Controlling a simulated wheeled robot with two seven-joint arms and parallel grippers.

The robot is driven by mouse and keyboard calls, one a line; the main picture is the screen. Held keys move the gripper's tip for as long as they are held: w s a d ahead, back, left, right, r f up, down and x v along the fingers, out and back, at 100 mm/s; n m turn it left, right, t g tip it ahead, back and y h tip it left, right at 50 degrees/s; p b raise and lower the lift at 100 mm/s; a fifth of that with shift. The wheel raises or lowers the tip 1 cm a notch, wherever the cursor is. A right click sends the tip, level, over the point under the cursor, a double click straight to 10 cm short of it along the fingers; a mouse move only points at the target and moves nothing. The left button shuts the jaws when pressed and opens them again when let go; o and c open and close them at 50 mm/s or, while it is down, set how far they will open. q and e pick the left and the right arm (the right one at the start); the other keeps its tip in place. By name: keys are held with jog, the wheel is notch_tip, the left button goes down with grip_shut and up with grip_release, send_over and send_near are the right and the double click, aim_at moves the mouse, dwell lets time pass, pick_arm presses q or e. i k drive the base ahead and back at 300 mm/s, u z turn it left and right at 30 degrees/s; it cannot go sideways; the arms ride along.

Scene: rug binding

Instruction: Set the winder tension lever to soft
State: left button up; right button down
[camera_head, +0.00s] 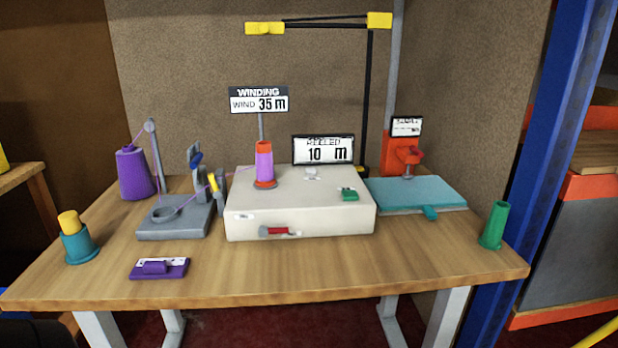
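The winder is a cream box (300,208) on the wooden table, with a purple cone with an orange top (264,163) standing on it. A lever with a red handle (276,232) lies roughly level on its front face. A small white label (243,216) is on the same face, too small to read. A yellow-tipped lever (213,182) stands tilted at the box's left side, by a grey base (174,220). I cannot tell which of these is the tension lever or its setting. Neither of my grippers is in view.
A purple yarn cone (135,174) stands back left. A purple block (159,268) lies near the front edge, and a teal-and-yellow spool (75,240) stands left. A teal plate (415,193) and green cone (494,226) are right. The table in front of the winder is clear.

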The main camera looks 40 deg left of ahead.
aim_at(218, 193)
jog(key=z, duration=1.2)
jog(key=k, duration=2.15)
jog(key=u, duration=1.6)
